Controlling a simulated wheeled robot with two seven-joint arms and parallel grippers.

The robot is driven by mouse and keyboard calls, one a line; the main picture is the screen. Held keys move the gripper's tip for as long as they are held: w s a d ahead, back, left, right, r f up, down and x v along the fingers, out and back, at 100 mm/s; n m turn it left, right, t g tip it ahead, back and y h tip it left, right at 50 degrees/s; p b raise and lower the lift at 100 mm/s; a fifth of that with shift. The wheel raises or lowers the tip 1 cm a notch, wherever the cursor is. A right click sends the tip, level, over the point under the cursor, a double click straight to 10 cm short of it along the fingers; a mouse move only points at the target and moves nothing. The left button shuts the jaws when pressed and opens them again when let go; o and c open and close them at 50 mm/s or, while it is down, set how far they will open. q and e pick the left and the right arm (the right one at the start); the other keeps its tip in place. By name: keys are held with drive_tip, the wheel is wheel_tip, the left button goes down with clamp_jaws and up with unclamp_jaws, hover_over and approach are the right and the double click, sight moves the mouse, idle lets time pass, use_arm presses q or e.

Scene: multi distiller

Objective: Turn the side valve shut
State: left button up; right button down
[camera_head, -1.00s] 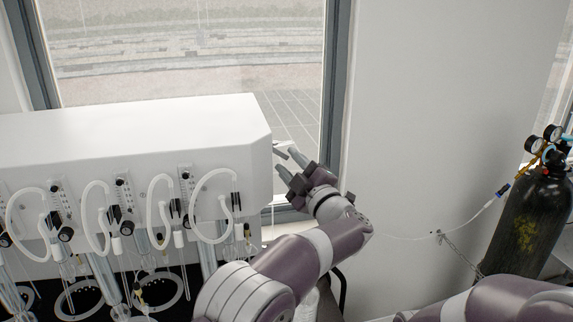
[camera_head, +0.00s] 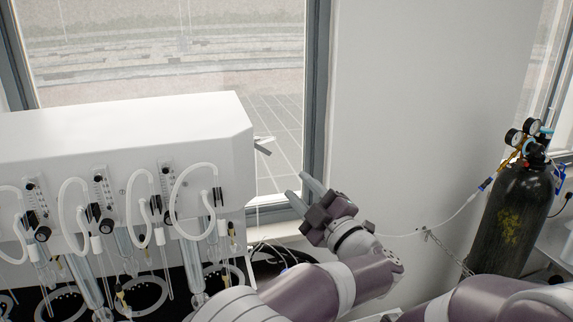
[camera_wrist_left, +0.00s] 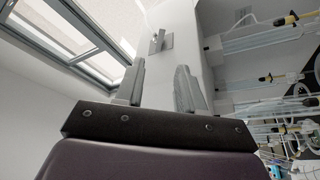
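The side valve (camera_head: 263,144) is a small grey metal fitting with a short lever. It sticks out of the right end wall of the white distiller housing (camera_head: 130,125). In the left wrist view the valve (camera_wrist_left: 157,42) shows beyond the fingertips, a small lever against a squarish plate. My left gripper (camera_head: 299,190) is to the right of and below the valve in the head view, apart from it. Its two fingers (camera_wrist_left: 160,78) are parted with nothing between them. My right gripper is out of view; only part of my right arm shows at lower right.
Several glass tubes and white hoses (camera_head: 145,205) hang along the housing's front. A window (camera_head: 275,110) is behind it. A black gas cylinder (camera_head: 510,215) with gauges stands at right, with a thin hose along the wall. The wall between is bare.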

sight(265, 152)
use_arm(q)
drive_tip(key=p+x, duration=0.5)
drive_tip(key=x, duration=0.6)
drive_tip(key=shift+w+a+r+p, duration=0.1)
drive_tip(key=shift+w+p, duration=0.05)
drive_tip(key=shift+p, duration=0.2)
drive_tip(key=shift+w+a+r, duration=0.1)
drive_tip(key=shift+w+a, duration=0.15)
drive_tip(key=shift+w, duration=0.2)
